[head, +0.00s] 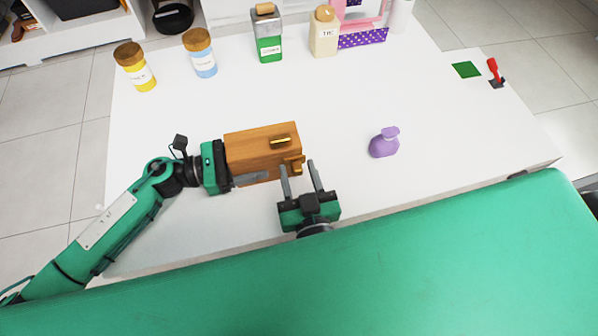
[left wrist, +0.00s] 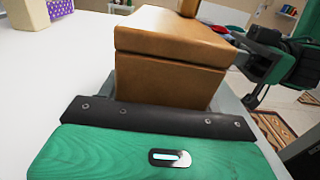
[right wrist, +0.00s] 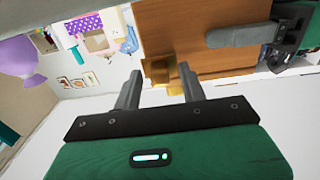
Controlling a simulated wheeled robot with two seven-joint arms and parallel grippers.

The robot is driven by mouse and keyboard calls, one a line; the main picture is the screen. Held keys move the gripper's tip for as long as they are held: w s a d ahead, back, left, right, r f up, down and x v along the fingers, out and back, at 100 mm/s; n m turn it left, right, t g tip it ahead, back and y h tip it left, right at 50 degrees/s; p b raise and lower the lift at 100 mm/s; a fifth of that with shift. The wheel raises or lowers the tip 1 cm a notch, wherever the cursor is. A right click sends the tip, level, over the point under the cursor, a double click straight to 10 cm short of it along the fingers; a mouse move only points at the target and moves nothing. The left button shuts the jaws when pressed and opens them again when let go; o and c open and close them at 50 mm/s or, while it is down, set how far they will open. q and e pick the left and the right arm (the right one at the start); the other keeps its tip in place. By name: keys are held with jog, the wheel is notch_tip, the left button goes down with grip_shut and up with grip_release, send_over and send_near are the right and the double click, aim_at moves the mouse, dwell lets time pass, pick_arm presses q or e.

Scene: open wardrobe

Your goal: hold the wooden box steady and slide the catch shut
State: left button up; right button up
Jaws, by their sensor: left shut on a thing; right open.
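The wooden box (head: 257,150) is brown with a lid seam and sits at the middle left of the white table. It has a brass handle (head: 281,141) on top and a brass catch (head: 294,165) at its right front. The box also shows in the left wrist view (left wrist: 168,72). My left gripper (head: 240,178) is shut on the box from its left end, one finger along the front face. My right gripper (head: 301,182) is open in front of the catch. In the right wrist view the catch (right wrist: 182,78) lies between and beyond the two fingers. I cannot tell whether they touch it.
A purple bottle (head: 384,143) stands to the right. Several jars and bottles line the back, including a yellow jar (head: 136,67) and a green bottle (head: 267,35). A green square (head: 466,69) and a red lever (head: 493,70) are at the far right. The table between is clear.

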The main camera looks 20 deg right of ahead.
grip_shut()
jog(key=shift+a, duration=1.75)
grip_release()
jog(key=s, duration=1.2)
jog(key=shift+a, duration=0.1)
